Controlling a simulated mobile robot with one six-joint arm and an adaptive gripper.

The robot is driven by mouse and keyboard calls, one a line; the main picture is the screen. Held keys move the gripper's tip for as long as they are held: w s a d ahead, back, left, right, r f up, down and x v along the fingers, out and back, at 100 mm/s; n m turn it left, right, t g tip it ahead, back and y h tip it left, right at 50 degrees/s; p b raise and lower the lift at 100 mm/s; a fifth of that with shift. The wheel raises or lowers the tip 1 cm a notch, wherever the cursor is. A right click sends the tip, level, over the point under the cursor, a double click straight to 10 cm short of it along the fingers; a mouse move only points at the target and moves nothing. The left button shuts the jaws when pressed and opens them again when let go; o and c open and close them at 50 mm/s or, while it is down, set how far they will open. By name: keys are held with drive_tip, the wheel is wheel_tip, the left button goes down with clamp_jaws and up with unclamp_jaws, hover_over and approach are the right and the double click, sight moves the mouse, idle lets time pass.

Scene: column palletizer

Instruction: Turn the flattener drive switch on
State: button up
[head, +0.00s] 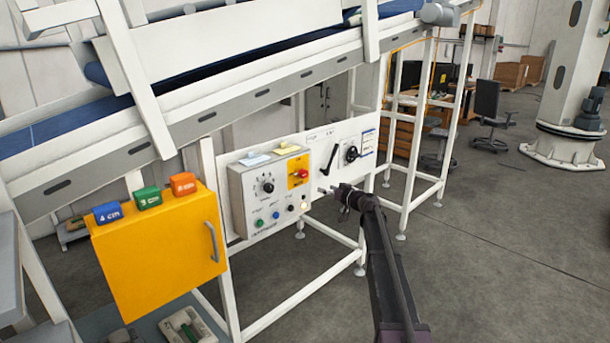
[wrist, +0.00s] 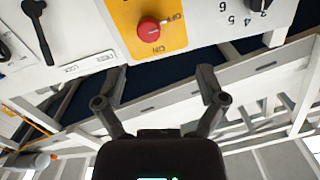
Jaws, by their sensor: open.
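A red rotary switch (head: 301,174) sits on a yellow plate (head: 293,183) at the upper right of a grey control box (head: 246,190). The switch also shows in the wrist view (wrist: 149,30), upside down, with OFF and ON lettered around its plate. I cannot tell surely which mark it points to. No flattener label is readable beside it. My gripper (head: 325,190) is open and empty in front of the panel, right of and slightly below the switch. In the wrist view my gripper's fingers (wrist: 163,76) are spread apart, and the switch is beyond them, untouched.
A black numbered dial (head: 267,186) and several small buttons share the box. Paper notes lie on top. A black lever (head: 329,158) and a black rotary handle (head: 352,153) are to the right. A yellow cabinet (head: 155,262) stands left, below the sloping conveyor.

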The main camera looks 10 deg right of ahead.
sight(306, 174)
drive_tip(key=shift+w+d+r+t, duration=0.4)
drive_tip(key=shift+w+d+r, duration=0.1)
drive_tip(key=shift+w+d, duration=0.25)
drive_tip(key=x, duration=1.4)
drive_tip(key=shift+s+f, duration=0.1)
drive_tip(key=shift+f, duration=0.05)
drive_tip(key=c, duration=1.1)
